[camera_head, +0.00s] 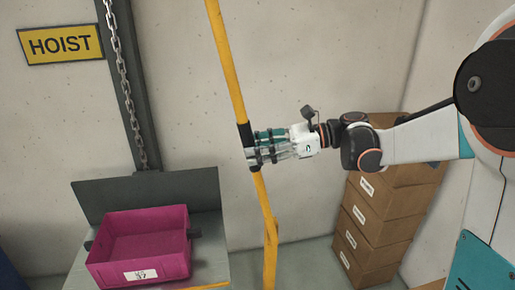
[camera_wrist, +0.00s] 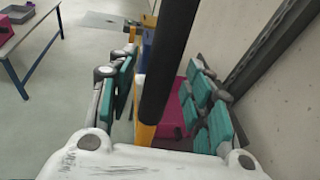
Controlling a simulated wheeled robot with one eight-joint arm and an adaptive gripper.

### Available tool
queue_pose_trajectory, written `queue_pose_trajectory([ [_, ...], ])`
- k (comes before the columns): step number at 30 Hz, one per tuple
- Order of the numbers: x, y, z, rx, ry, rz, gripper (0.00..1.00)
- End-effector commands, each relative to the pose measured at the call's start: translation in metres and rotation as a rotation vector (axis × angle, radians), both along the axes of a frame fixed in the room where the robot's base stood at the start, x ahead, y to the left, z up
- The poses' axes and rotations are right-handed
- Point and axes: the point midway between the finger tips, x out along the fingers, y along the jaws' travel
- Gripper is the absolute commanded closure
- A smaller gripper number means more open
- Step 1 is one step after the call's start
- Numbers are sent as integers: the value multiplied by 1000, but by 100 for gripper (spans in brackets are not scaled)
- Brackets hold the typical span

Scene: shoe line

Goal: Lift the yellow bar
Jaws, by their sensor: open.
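The yellow bar (camera_head: 228,65) is a long, slightly tilted pole with a black grip section (camera_head: 244,133) partway along it. It runs from the top edge of the head view down to the bottom edge. My gripper (camera_head: 258,152) is at the black section, coming from the right. In the wrist view the black section (camera_wrist: 168,60) stands between my two teal-padded fingers (camera_wrist: 165,100). The fingers are open on either side of it, and gaps show between pads and bar. Part of the black section is hidden behind my fingers in the head view.
A magenta crate (camera_head: 142,219) sits on a grey hoist platform (camera_head: 207,220) at lower left, under a chain (camera_head: 122,70) and a yellow HOIST sign (camera_head: 60,44). Stacked cardboard boxes (camera_head: 380,225) stand right of the bar. A concrete wall is behind.

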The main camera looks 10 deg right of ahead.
Motion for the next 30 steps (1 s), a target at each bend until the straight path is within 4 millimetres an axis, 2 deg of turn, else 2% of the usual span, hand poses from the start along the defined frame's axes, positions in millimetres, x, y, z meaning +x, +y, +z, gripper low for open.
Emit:
queue_pose_trajectory([
  [4,0,-2,1,1,0,-1,54],
  [7,-1,-11,3,1,-1,-3,54],
  [21,-19,-94,20,0,-1,-3,54],
  [25,-22,-108,23,0,0,-1,54],
  [30,-23,-115,25,0,0,-1,54],
])
